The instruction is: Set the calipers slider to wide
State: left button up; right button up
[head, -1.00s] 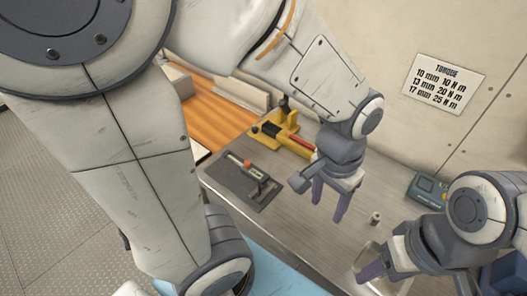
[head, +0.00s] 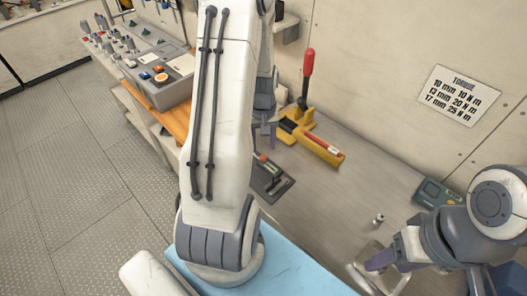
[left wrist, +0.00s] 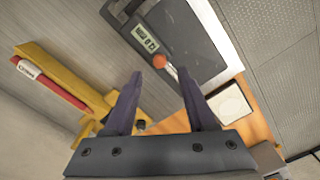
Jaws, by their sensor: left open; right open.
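The calipers lie on a dark mat (head: 272,188) on the metal bench, partly hidden behind my left arm in the head view. The left wrist view shows their digital display (left wrist: 147,38) and an orange-red knob (left wrist: 159,62) beside it. My left gripper (head: 267,132) is mostly behind its own arm in the head view. In the left wrist view it is open and empty (left wrist: 161,76), with the knob between the fingertips in the picture; contact cannot be told. My right gripper (head: 374,264) is open at the lower right, one purple finger showing, near a shallow tray.
A yellow tool (head: 318,148) with an upright red lever (head: 308,63) stands right of the mat. A small metal cylinder (head: 378,220) and a grey-green device (head: 430,193) are farther right. A control console (head: 165,82) stands left. The middle bench is clear.

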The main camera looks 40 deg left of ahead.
aim_at(263, 156)
pick_arm(q)
jog(key=shift+f+p, duration=0.4)
jog(key=shift+f, duration=2.25)
grip_shut()
